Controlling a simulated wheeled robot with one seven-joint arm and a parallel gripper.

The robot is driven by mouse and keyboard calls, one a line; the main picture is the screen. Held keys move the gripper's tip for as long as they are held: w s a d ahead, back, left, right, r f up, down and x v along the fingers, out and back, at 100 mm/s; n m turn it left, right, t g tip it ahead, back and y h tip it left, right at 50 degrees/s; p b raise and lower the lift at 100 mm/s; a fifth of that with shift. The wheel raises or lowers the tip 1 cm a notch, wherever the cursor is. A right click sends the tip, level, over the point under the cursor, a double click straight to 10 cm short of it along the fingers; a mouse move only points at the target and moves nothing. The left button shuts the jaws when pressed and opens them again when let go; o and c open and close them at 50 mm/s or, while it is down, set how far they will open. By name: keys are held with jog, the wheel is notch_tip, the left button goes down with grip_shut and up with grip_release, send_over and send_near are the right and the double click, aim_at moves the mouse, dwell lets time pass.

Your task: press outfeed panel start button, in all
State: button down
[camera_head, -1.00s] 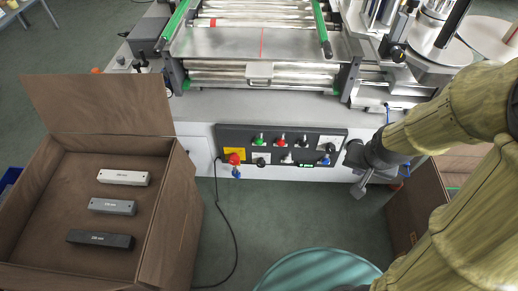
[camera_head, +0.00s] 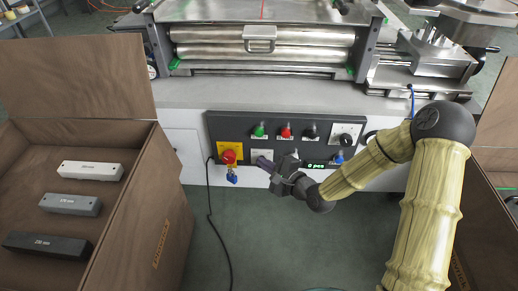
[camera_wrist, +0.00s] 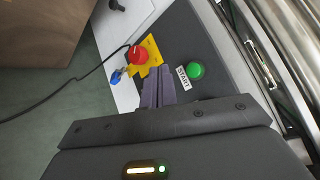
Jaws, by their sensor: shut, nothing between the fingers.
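The dark outfeed panel (camera_head: 218,127) is on the white front of the machine. Its round green button (camera_head: 259,130) sits at the upper left of the panel; in the wrist view the green button (camera_wrist: 195,69) is beside a START label (camera_wrist: 183,78). My gripper (camera_head: 262,163) is shut and empty in front of the panel, below the green button in the head view. In the wrist view my gripper's fingertips (camera_wrist: 159,70) are left of the START label and apart from the button. The fingers partly cover the panel's lower row.
A red mushroom button (camera_head: 229,157) on a yellow plate, with a blue padlock (camera_head: 232,178), is left of my fingers. A red button (camera_head: 286,132), black knob (camera_head: 310,131) and display (camera_head: 315,165) are close by. A wooden crate (camera_head: 150,220) stands at left; a cable hangs down.

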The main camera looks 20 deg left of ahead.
aim_at(259, 133)
jog(key=shift+a+f+m+t+y+b, duration=0.25)
jog(key=shift+a+m+t+y+b, duration=0.15)
jog(key=shift+a+m+y, duration=0.45)
jog(key=shift+w+d, duration=0.1)
jog(key=shift+w, duration=0.05)
jog(key=w+a+b, duration=0.1)
jog(key=w+a, duration=0.1)
jog(key=w, duration=0.6)
jog(key=shift+w, duration=0.2)
dwell(1.5)
jog(key=shift+w+p, duration=0.4)
